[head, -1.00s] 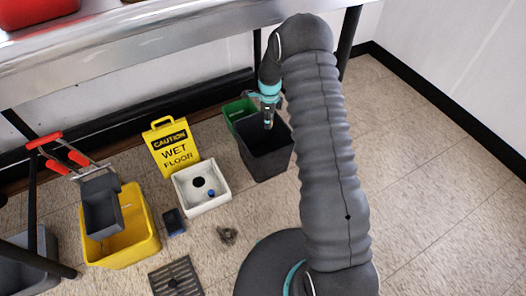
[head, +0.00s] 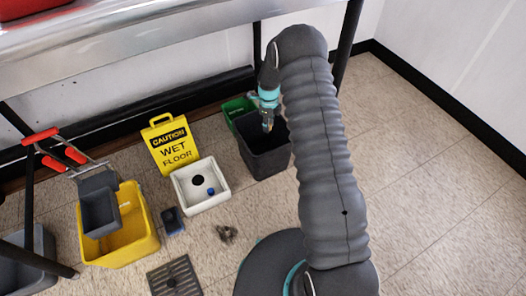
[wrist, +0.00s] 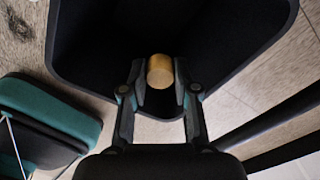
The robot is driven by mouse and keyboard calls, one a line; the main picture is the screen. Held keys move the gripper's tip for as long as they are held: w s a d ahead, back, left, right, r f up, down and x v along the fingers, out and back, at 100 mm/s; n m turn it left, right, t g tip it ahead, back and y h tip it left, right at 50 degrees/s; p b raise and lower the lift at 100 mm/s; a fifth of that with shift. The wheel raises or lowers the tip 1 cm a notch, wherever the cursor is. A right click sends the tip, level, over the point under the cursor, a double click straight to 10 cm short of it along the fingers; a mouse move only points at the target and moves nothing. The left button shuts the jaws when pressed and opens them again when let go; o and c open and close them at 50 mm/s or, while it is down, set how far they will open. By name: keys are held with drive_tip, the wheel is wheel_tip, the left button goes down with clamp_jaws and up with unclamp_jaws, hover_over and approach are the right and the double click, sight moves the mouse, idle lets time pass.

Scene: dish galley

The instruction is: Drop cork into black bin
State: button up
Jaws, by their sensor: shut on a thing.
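The cork (wrist: 160,71) is a small tan cylinder between my fingertips in the wrist view. My gripper (wrist: 160,85) is shut on it. The black bin (wrist: 85,45) opens wide below and around the cork in that view, with its dark inside showing. In the head view the black bin (head: 266,160) stands on the floor near the wall, and my gripper (head: 267,124) points down over its mouth. The cork is too small to make out clearly in the head view.
A green bin (head: 236,108) stands behind the black bin. A white square basin (head: 217,202), a yellow wet floor sign (head: 172,147) and a yellow mop bucket (head: 140,240) stand to the left. A steel counter (head: 180,45) spans above. Floor to the right is clear.

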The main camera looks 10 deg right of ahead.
drive_tip(key=shift+f, duration=0.55)
drive_tip(key=o, duration=0.8)
wheel_tip(320, 180, up, 8)
drive_tip(key=shift+f, duration=0.2)
